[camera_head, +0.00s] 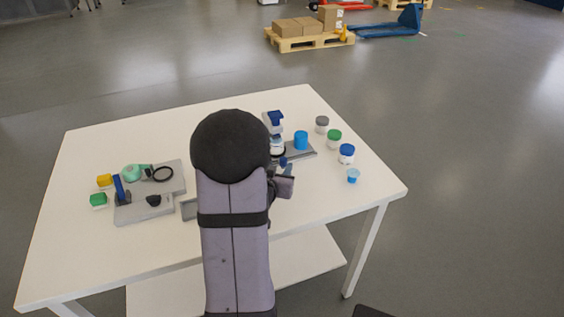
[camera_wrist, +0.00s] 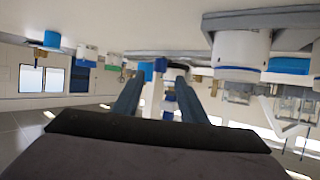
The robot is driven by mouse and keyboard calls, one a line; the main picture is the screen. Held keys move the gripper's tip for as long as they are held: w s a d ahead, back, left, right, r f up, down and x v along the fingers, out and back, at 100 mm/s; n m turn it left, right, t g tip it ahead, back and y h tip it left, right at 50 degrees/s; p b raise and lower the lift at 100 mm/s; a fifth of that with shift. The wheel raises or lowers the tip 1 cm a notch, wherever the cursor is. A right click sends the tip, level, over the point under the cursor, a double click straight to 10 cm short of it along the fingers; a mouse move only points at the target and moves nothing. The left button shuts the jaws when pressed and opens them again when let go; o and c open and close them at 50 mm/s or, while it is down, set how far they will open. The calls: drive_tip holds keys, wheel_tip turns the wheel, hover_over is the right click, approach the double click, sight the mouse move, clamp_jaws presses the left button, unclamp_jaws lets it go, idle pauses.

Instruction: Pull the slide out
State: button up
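A white and blue machine (camera_head: 276,127) stands on a grey base (camera_head: 300,150) right of the table's middle, partly hidden by my arm. I cannot make out for sure which part is its slide. My gripper (camera_head: 285,183) is just in front of this machine. The wrist view appears upside down, with the tabletop along its top. There, my gripper (camera_wrist: 158,82) has its two blue-grey fingers apart. A small blue and white thing shows between the fingertips; I cannot tell whether it is held or farther away. A large white cylinder (camera_wrist: 240,50) is close on the right.
Lidded jars, grey (camera_head: 322,124), green (camera_head: 334,137) and blue (camera_head: 347,153), stand to the right with a small blue cup (camera_head: 353,175). A blue cylinder (camera_head: 301,140) is on the base. A grey fixture (camera_head: 145,212) with tools lies left. The front right tabletop (camera_head: 345,205) is clear.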

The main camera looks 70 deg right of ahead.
sight(283, 161)
drive_tip(key=shift+p+x, duration=0.5)
drive_tip(key=shift+x, duration=2.3)
